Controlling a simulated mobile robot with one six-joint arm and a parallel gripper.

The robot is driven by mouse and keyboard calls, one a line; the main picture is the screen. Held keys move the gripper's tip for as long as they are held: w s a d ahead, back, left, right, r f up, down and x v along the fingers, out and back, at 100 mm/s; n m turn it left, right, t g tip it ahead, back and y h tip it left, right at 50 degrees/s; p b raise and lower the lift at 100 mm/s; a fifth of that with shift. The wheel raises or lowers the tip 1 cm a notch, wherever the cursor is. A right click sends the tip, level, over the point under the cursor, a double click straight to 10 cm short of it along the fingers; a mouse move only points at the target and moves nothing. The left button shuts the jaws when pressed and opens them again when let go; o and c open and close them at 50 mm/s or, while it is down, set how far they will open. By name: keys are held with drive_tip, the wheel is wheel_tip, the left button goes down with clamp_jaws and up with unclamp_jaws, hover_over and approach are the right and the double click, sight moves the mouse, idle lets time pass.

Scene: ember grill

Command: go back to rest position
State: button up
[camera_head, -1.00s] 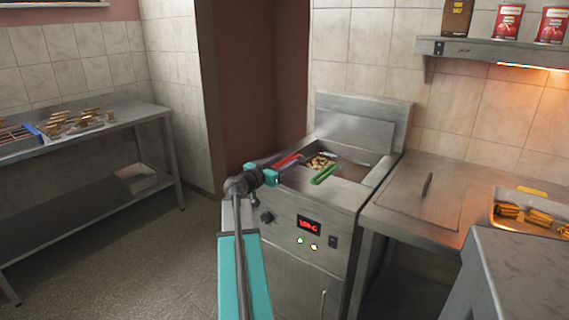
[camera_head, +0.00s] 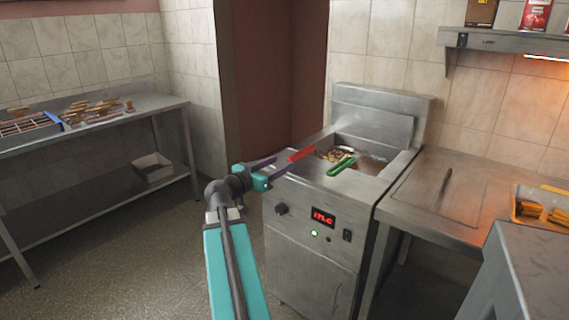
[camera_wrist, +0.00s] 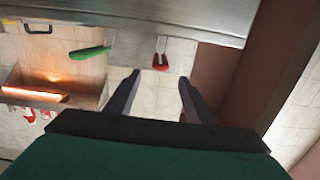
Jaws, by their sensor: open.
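My gripper (camera_head: 280,166) is open and empty, with its two dark purple fingers apart. It is in front of the fryer (camera_head: 310,250), to the left of the red basket handle (camera_head: 302,154). In the wrist view, my gripper (camera_wrist: 158,85) has nothing between its fingers. The red handle (camera_wrist: 161,56) shows beyond the fingertips, apart from them. A green handle (camera_head: 341,166) is to the right of the red one. It also shows in the wrist view (camera_wrist: 88,52). Golden food (camera_head: 338,153) is in the fryer well, partly hidden by the handles.
A steel counter (camera_head: 430,200) adjoins the fryer on the right, with a tray of browned food (camera_head: 540,211) on it. The floor (camera_head: 120,260) between is clear.

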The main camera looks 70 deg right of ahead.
drive_tip(key=shift+w+a, duration=0.1)
drive_tip(key=shift+a, duration=0.35)
